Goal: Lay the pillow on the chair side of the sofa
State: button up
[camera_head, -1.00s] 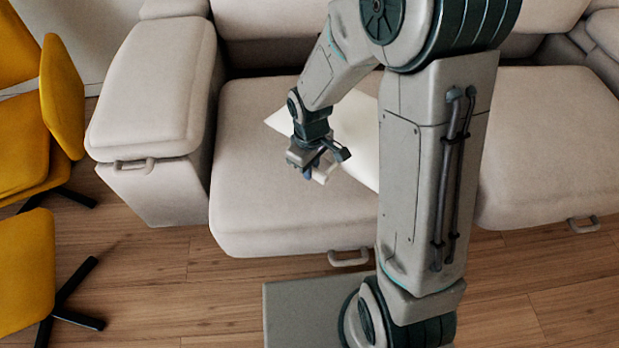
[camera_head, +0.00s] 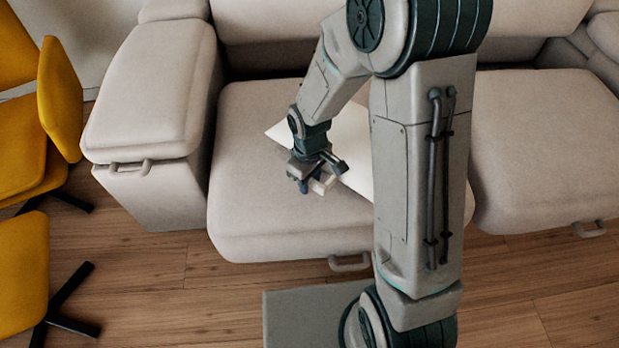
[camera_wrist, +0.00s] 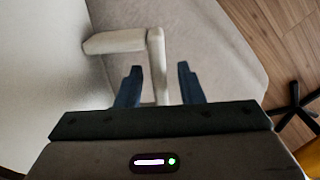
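The white pillow (camera_head: 357,149) is over the left seat of the beige sofa (camera_head: 245,200), mostly behind my arm. One corner points left toward the yellow chairs. I cannot tell whether its whole underside touches the seat. Its pale surface fills the left of the wrist view (camera_wrist: 45,75). A cream, bent handle (camera_wrist: 157,65) stands at the pillow. My gripper (camera_head: 318,183) is low over the seat by the pillow's near edge. In the wrist view its two blue fingers (camera_wrist: 160,80) stand either side of the handle, with visible gaps, so it looks open around it.
Yellow chairs (camera_head: 62,100) with black star feet stand at the left, beyond the sofa's padded left armrest (camera_head: 155,95). The right seat (camera_head: 545,150) is bare. Wooden floor (camera_head: 150,270) lies in front, and the sofa's backrest rises behind.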

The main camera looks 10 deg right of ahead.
notch_tip(320, 180, up, 12)
jog(key=p, duration=0.5)
jog(key=s+d+r+m+t, duration=0.1)
jog(key=s+d+r+m, duration=0.7)
jog(key=s, duration=0.5)
jog(key=shift+d+r+m, duration=0.4)
jog(key=shift+d+r, duration=0.4)
jog(key=shift+r, duration=0.1)
